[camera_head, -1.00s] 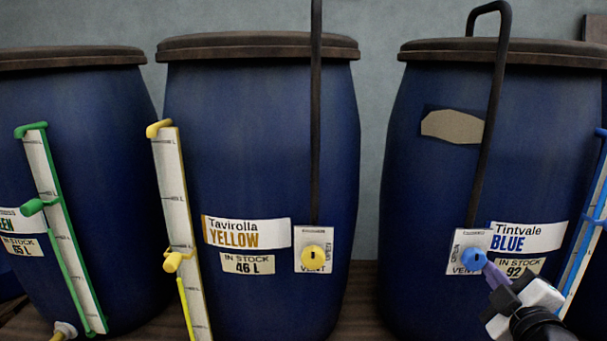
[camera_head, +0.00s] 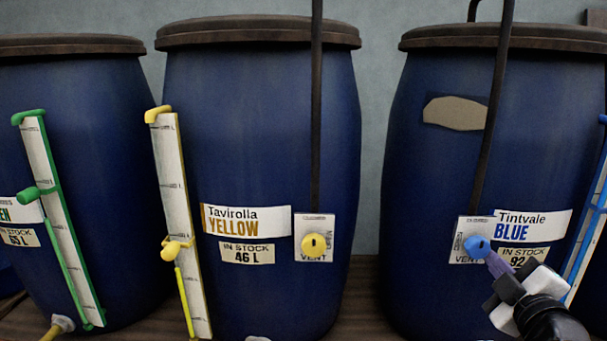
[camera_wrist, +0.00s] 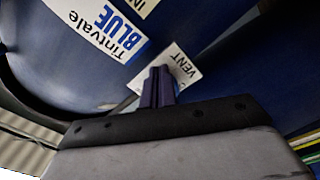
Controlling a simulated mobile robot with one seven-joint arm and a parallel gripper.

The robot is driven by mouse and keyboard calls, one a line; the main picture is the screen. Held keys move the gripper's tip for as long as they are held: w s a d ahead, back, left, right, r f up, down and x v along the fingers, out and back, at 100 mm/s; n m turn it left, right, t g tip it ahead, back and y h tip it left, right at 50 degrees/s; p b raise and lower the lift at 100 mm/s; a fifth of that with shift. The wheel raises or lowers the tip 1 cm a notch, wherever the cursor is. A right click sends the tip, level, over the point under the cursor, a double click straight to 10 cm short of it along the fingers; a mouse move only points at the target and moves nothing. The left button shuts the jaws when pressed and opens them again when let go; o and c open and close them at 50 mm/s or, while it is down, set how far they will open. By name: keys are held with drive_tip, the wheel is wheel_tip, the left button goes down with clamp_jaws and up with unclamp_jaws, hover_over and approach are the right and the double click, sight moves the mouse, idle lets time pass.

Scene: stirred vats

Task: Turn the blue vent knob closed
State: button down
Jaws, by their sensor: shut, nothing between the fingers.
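The blue vent knob (camera_head: 477,246) sits on a white vent plate (camera_head: 461,255) on the front of the right vat, labelled Tintvale BLUE. My gripper (camera_head: 493,262) is shut and empty, its purple fingertips right at the knob's lower right; I cannot tell if they touch it. In the wrist view, the shut fingers (camera_wrist: 158,88) reach over the vent plate (camera_wrist: 180,66), and the knob is hidden behind them. The knob's exact angle is hard to read because it is small and partly covered.
The Tavirolla YELLOW vat (camera_head: 260,130) stands in the middle with a yellow vent knob (camera_head: 314,245). A black pipe (camera_head: 492,110) rises from the blue vent plate. A blue-framed level gauge (camera_head: 587,225) stands right of my gripper. A green-framed gauge (camera_head: 62,220) is at far left.

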drive_tip(key=s+b, duration=0.1)
drive_tip(key=s, duration=0.5)
idle(0.3)
drive_tip(key=shift+f, duration=0.15)
